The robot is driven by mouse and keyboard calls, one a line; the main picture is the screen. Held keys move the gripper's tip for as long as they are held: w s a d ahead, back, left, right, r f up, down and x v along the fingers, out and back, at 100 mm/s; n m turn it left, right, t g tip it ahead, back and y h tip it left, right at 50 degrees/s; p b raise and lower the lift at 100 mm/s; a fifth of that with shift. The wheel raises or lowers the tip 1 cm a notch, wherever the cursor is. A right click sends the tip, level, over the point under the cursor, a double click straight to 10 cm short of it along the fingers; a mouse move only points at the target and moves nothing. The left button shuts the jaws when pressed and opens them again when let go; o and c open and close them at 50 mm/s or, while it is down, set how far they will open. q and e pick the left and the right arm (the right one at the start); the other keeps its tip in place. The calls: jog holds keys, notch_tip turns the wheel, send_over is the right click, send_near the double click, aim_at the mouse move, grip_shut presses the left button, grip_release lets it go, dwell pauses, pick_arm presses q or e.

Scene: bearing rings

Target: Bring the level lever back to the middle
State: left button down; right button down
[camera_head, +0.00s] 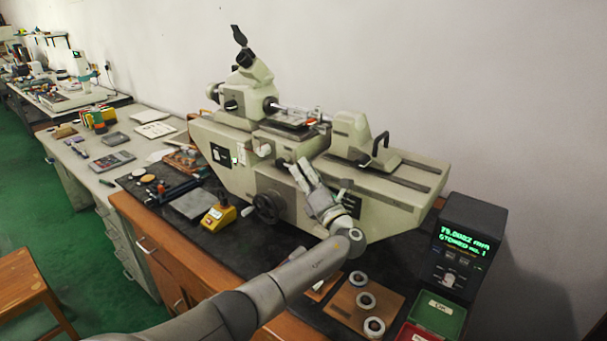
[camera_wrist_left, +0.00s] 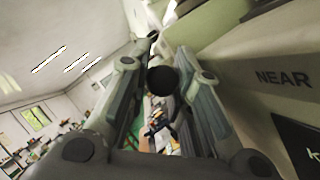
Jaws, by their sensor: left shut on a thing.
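The measuring machine (camera_head: 385,205) is a large pale green bench instrument on the dark worktop. My left arm reaches up to its front, and my left gripper (camera_head: 299,170) is at the upper middle of the front face. In the left wrist view my left gripper (camera_wrist_left: 166,76) is shut on a round black knob (camera_wrist_left: 162,80), which I take for the level lever's end. The fingers hide most of the lever, so its angle cannot be told. My right gripper is not in view.
A black handwheel (camera_head: 268,207) is left of my left forearm. A yellow box (camera_head: 219,216) stands on the worktop. Several rings lie on a wooden board (camera_head: 343,303) at the front, near green (camera_head: 437,316) and red trays and a digital readout (camera_head: 462,245).

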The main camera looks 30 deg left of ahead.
pick_arm(q)
jog(key=shift+f+t, duration=0.15)
jog(key=shift+t, duration=0.15)
jog(key=c, duration=1.5)
grip_release()
jog(key=shift+o, duration=1)
jog(key=shift+s, duration=0.15)
jog(key=shift+d+f, duration=0.2)
jog(key=shift+d, duration=0.1)
jog(key=v, duration=0.7)
jog(key=shift+s+d, duration=0.1)
